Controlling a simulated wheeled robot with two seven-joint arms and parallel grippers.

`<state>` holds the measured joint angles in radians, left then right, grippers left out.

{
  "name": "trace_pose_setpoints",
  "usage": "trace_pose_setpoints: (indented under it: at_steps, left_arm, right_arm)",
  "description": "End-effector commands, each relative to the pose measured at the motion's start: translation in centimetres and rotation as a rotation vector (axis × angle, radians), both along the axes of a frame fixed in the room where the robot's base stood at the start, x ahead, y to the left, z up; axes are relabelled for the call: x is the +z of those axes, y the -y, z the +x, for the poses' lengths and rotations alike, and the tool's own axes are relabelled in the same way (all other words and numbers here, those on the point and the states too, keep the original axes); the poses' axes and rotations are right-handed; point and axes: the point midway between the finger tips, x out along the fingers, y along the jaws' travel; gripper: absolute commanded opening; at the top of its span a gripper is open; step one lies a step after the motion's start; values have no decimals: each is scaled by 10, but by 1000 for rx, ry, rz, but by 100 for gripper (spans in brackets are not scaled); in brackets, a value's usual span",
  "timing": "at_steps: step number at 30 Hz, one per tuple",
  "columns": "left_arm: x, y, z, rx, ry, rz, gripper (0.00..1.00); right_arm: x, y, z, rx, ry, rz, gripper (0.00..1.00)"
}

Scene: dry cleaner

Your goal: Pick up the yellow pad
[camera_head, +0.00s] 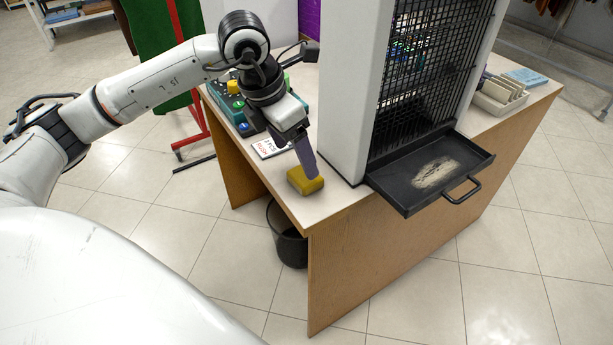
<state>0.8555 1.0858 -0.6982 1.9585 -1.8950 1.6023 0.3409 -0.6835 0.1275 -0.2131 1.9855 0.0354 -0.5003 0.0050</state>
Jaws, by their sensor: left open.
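The yellow pad (304,181) is a small block lying on the table (340,197) near its left front edge. My left gripper (311,170) points down at the pad, with its fingers just above or beside it. The near finger covers part of the pad's far side, and I cannot tell whether it touches. The gripper is open, and the pad still rests on the tabletop. My right gripper is not in view.
A tall white cabinet (352,90) with a black mesh front stands just right of the pad. Its black tray (425,180) juts out over the table's front. A card (268,147) and a button box (238,105) lie behind the pad. A black bin (290,245) stands below.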

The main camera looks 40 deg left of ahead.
Motion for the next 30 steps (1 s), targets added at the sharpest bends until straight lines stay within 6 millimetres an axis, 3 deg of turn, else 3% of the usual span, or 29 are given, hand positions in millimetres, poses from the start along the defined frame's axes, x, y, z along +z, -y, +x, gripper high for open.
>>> trace_pose_setpoints:
  at_steps: [8, 15, 25, 30]
  left_arm:
    - [-25, 4, 6, -1, -2, -2, 75]
    - [-59, 8, 15, -1, -2, -5, 75]
    - [-66, 9, 18, -2, 1, -4, 75]
    - [-66, 9, 18, -2, 2, -4, 46]
  right_arm:
    - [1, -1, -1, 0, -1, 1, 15]
    - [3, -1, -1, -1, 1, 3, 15]
    - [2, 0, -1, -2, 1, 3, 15]
    - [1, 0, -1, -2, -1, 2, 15]
